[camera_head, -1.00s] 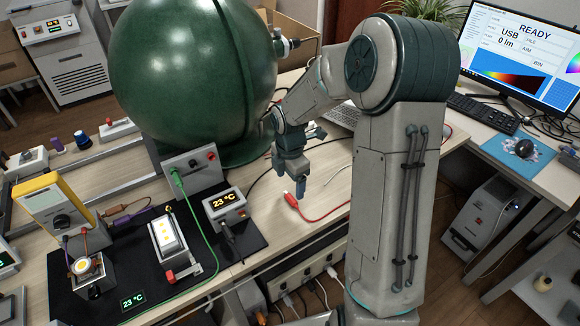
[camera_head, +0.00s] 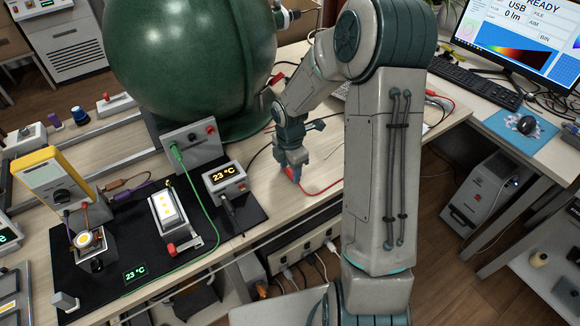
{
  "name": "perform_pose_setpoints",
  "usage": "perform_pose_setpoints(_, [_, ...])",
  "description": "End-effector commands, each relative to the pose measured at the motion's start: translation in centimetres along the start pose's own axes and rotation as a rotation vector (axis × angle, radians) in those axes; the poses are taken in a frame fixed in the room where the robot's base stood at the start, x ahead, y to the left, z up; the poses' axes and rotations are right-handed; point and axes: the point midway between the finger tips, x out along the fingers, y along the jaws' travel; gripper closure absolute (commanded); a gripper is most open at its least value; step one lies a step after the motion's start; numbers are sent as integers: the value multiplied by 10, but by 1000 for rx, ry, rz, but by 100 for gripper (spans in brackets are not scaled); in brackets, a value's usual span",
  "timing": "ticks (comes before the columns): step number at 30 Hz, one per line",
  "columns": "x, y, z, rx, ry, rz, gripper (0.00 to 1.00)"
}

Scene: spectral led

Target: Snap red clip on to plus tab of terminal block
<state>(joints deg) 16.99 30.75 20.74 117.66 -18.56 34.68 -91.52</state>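The red clip (camera_head: 289,173) is at the end of a red lead on the wooden bench, right of the black mat.
A grey supply box (camera_head: 193,150) with a green plug and a red post stands behind the mat. The large green sphere (camera_head: 190,60) rises behind. A yellow meter (camera_head: 52,178) stands at left.

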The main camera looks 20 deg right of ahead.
Motion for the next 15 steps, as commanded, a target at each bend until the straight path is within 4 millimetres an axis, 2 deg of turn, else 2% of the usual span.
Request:
perform_pose_setpoints(1, [0, 0, 0, 0, 0, 0, 59])
perform_pose_setpoints(2, [0, 0, 0, 0, 0, 0, 68])
perform_pose_setpoints(3, [0, 0, 0, 0, 0, 0, 70])
perform_pose_setpoints(4, [0, 0, 0, 0, 0, 0, 45])
perform_pose_setpoints(6, [0, 0, 0, 0, 0, 0, 26])
perform_pose_setpoints(7, [0, 0, 0, 0, 0, 0, 23])
perform_pose_setpoints(15, [-1, 0, 0, 0, 0, 1, 23])
